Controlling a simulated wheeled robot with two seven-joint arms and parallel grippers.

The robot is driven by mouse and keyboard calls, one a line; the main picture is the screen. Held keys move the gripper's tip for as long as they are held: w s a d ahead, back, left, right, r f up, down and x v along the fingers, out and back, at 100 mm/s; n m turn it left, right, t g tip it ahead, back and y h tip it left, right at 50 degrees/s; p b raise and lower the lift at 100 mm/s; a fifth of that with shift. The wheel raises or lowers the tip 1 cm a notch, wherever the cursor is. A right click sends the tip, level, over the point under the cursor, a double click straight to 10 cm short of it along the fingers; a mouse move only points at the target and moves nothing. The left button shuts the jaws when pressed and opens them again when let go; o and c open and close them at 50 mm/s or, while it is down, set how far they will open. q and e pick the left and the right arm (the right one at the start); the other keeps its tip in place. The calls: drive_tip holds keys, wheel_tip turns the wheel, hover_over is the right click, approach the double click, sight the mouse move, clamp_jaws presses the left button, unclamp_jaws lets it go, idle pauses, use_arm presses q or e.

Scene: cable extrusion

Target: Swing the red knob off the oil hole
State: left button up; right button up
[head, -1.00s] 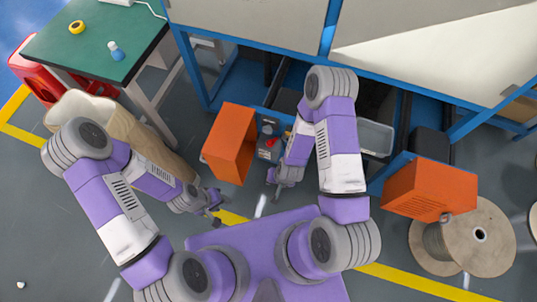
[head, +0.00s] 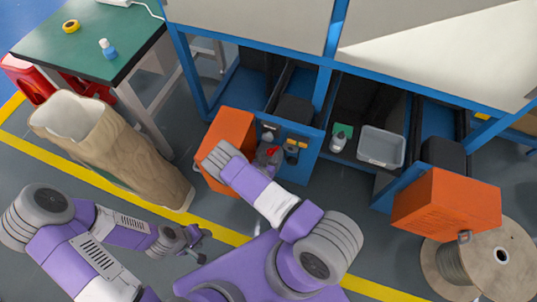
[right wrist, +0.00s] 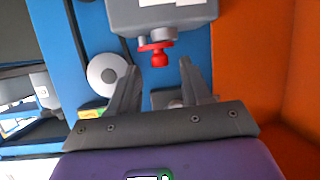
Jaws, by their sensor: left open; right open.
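The red knob (right wrist: 159,57) shows in the right wrist view, hanging below a grey housing (right wrist: 165,14) on the blue machine panel (right wrist: 195,42). My right gripper (right wrist: 158,75) is open, with its two fingers pointing towards the knob, one on either side in the picture; no contact shows. In the head view a bit of the red knob (head: 272,151) shows by the orange box, next to my right arm, which hides much of that spot. The oil hole cannot be made out. My left gripper (head: 198,243) is open and empty above the floor, near the yellow line.
An orange box (head: 232,127) with an open door stands left of the panel; its orange wall fills the right of the wrist view. A brown sack (head: 110,145), green table (head: 85,45), grey bin (head: 381,147), second orange box (head: 450,204) and cable spool (head: 500,256) surround me.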

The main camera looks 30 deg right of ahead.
sight(273, 149)
drive_tip(key=shift+b+x, duration=0.3)
drive_tip(key=shift+x, duration=1)
drive_tip(key=c, duration=0.7)
